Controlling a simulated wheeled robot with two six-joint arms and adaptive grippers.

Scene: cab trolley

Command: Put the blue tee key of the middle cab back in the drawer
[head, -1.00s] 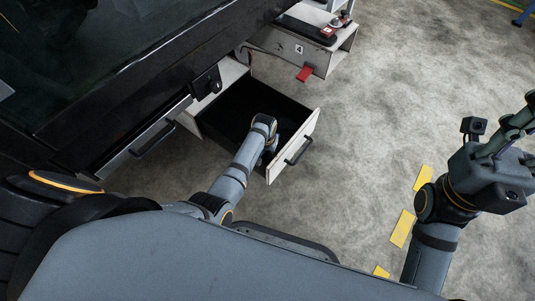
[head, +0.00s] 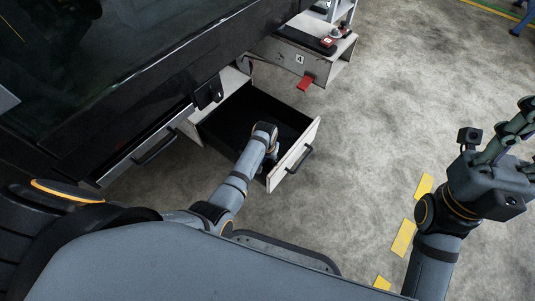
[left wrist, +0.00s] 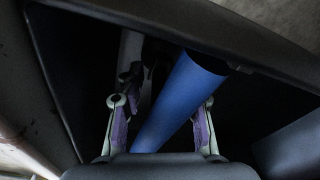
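The blue tee key (left wrist: 180,100) shows in the left wrist view as a thick blue bar running diagonally between my left gripper's fingers. My left gripper (left wrist: 160,108) has its fingers spread, with a clear gap between the left finger and the bar; it does not look clamped. In the head view, my left arm reaches down into the open drawer (head: 240,112), near its front panel. The left fingers and the key are hidden there behind the wrist. My right gripper (head: 512,130) is raised at the right edge, away from the drawer, with no object visible in it.
Concrete floor right of the drawer is clear, with yellow tape (head: 403,238).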

